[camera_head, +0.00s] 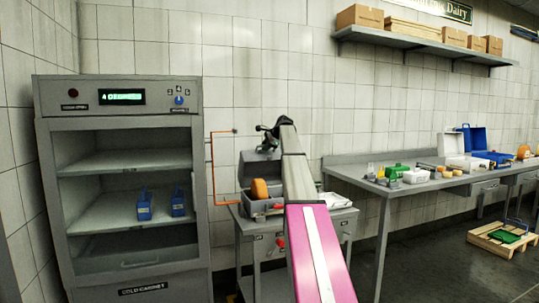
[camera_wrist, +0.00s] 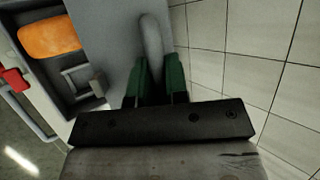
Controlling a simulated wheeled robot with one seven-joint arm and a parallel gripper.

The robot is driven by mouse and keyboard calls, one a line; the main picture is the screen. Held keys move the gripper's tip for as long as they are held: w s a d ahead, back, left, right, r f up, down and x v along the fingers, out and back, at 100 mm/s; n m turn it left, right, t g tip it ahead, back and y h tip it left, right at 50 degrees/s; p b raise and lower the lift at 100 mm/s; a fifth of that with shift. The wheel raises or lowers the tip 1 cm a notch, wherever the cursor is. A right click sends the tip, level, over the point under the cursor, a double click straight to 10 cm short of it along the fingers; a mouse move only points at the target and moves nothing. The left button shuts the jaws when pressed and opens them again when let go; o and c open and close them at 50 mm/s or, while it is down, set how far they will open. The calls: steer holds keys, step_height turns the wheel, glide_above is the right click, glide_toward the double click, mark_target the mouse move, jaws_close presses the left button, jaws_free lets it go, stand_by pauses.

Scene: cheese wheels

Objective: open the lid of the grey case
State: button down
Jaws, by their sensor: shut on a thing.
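The grey case (camera_head: 262,208) stands on a grey table left of the middle in the head view. Its grey lid (camera_head: 258,165) is raised, standing up at the back of the case. An orange cheese wheel (camera_head: 259,189) shows inside the case. In the wrist view the cheese (camera_wrist: 48,41) lies left of the lid's grey panel (camera_wrist: 100,25). My gripper (camera_head: 266,137) is at the lid's upper edge. Its green fingers (camera_wrist: 157,78) are shut on a rounded grey lid handle (camera_wrist: 152,38). My arm hides the right part of the case and lid.
A cold cabinet (camera_head: 122,115) holding two blue items stands at the left. A long bench (camera_head: 390,190) with boxes and a blue case (camera_head: 475,140) runs to the right. A shelf (camera_head: 420,45) hangs above. The tiled wall is close behind the lid.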

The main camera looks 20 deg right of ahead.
steer(key=w+f+g, duration=0.2)
steer(key=w+g, duration=0.1)
steer(key=w, duration=1.4)
steer(key=shift+a+f+m+h, duration=0.25)
steer(key=shift+a+m+h, duration=0.05)
steer(key=shift+a+m, duration=0.1)
steer(key=c, duration=1.1)
jaws_free()
steer(key=shift+s+d, duration=0.1)
steer(key=v, duration=1)
steer(key=shift+d+r, duration=0.2)
steer(key=shift+r, duration=0.2)
